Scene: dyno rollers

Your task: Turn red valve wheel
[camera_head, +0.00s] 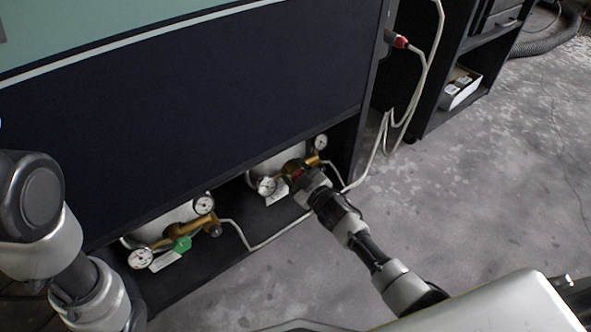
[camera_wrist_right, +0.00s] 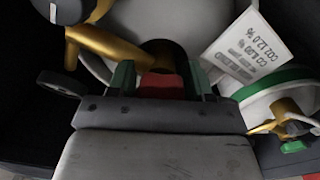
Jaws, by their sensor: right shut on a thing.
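The red valve wheel (camera_head: 296,175) is on the brass fitting of the right gas cylinder, low in the dark cabinet. In the head view my right gripper (camera_head: 303,180) hides most of it. In the right wrist view a red part of the wheel (camera_wrist_right: 161,86) shows between the two green-tipped fingers of my right gripper (camera_wrist_right: 160,78), which is shut on it. How far the wheel is turned cannot be seen. My left arm comes in at the left edge of the head view; its gripper is out of view.
The left cylinder has a green valve wheel (camera_head: 181,243) and round gauges. A white label (camera_wrist_right: 252,47) hangs beside the red wheel in the wrist view. A pale hose (camera_head: 285,231) runs along the cabinet's lower edge. The floor at right is clear.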

